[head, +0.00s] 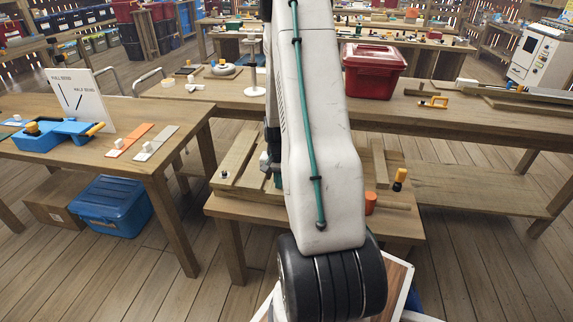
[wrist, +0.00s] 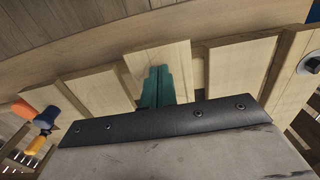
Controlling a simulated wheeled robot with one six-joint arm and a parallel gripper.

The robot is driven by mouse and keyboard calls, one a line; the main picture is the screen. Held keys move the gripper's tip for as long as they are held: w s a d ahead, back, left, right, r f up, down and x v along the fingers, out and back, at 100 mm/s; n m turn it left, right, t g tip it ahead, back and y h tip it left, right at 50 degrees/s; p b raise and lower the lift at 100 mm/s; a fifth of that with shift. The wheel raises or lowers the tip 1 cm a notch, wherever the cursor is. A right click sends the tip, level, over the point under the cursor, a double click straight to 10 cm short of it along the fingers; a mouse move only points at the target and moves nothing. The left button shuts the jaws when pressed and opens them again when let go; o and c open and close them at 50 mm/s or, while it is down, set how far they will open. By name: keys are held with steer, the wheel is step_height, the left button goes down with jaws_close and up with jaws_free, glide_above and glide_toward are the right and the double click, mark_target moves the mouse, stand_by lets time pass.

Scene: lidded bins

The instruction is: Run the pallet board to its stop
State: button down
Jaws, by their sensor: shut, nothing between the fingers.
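The pallet boards lie side by side on a low wooden bench (head: 228,207), with slats at the left (head: 238,158) and another slat (head: 379,163) right of my arm. In the wrist view, my gripper (wrist: 157,86) has its green fingers together and empty. They are over or against a middle board (wrist: 160,57), whose end sticks out farther than its neighbours. I cannot tell whether they touch it. Other boards show at the left (wrist: 95,92) and right (wrist: 241,68). In the head view my arm hides the middle of the boards and most of the gripper. I cannot make out a stop.
An orange-headed mallet (head: 372,203) and a yellow-and-black handled item (head: 399,180) stand at the bench's right. Behind is a long table with a red lidded bin (head: 373,74). A left table (head: 183,137) holds a blue fixture (head: 58,134). A blue bin (head: 112,207) sits beneath it.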

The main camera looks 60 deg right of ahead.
steer(key=shift+w+d, duration=0.3)
steer(key=shift+d, duration=0.45)
steer(key=shift+s+a, duration=0.3)
steer(key=shift+a, duration=0.45)
step_height(320, 180, up, 7)
stand_by(0.3)
stand_by(0.5)
steer(key=s+a+r+n, duration=0.4)
steer(key=a+r, duration=0.4)
steer(key=a, duration=0.4)
steer(key=s+a+r+n+t, duration=0.1)
steer(key=s+a+r+n, duration=0.4)
steer(key=a+r, duration=0.4)
steer(key=s+a+r+n, duration=0.4)
steer(key=a+r, duration=0.4)
steer(key=a, duration=0.6)
steer(key=shift+s+a+r+n, duration=0.3)
steer(key=shift+s+a+r, duration=0.1)
steer(key=shift+s, duration=0.5)
